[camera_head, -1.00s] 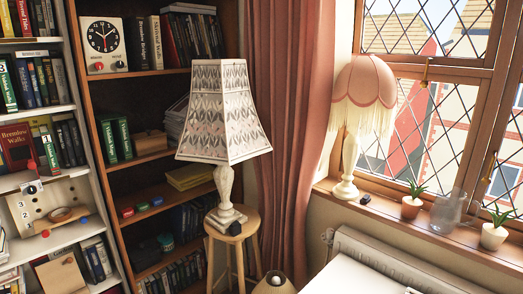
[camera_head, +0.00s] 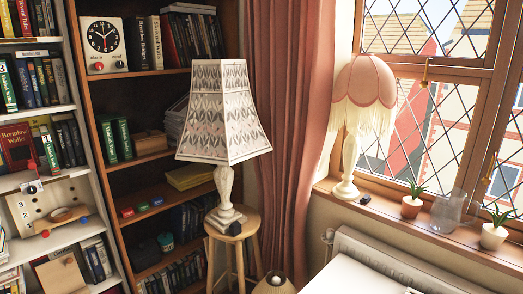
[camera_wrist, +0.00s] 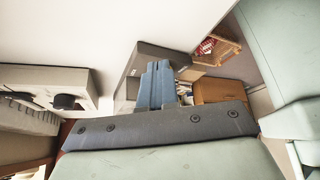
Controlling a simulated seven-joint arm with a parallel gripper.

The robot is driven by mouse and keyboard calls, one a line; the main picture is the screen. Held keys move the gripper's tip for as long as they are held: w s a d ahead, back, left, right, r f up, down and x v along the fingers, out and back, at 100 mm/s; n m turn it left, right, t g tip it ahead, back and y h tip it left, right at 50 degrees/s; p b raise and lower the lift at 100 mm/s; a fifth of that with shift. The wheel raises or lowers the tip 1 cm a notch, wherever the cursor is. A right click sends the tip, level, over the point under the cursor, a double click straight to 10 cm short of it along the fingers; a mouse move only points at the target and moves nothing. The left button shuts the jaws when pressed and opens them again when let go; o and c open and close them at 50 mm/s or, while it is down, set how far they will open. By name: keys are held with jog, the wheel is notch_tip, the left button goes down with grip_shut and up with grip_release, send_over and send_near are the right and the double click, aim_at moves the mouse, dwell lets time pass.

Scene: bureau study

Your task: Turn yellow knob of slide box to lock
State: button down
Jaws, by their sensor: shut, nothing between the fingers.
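I cannot make out a slide box with a yellow knob in either view. My gripper (camera_wrist: 157,68) shows in the wrist view as two blue-grey fingers close together, shut and empty. Its dark grey mount with bolts spans the lower middle of that view. The gripper is not in the head view. In the head view, a pale panel box (camera_head: 42,208) marked with numbers stands on the white shelf at the left.
A patterned lamp (camera_head: 226,118) stands on a wooden stool (camera_head: 236,226) before the brown bookcase. A fringed lamp (camera_head: 364,92) and potted plants are on the windowsill (camera_head: 420,228). In the wrist view, a pale unit with dark knobs (camera_wrist: 68,101) is left and a brown box (camera_wrist: 210,90) right.

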jog(key=shift+s+d+r, duration=0.1)
jog(key=shift+d, duration=0.05)
jog(key=shift+r, duration=2.9)
jog(key=shift+w+a+f, duration=0.1)
jog(key=shift+w+f, duration=0.1)
jog(key=shift+f, duration=0.8)
jog(key=shift+w+a+f, duration=0.1)
jog(key=shift+w+f, duration=0.1)
jog(key=shift+f, duration=0.8)
jog(key=shift+w+f, duration=0.2)
jog(key=shift+f, duration=0.8)
jog(key=shift+a, duration=0.1)
jog(key=shift+s+a, duration=0.2)
jog(key=shift+s, duration=0.5)
jog(key=shift+s+d, duration=0.1)
jog(key=shift+d, duration=0.25)
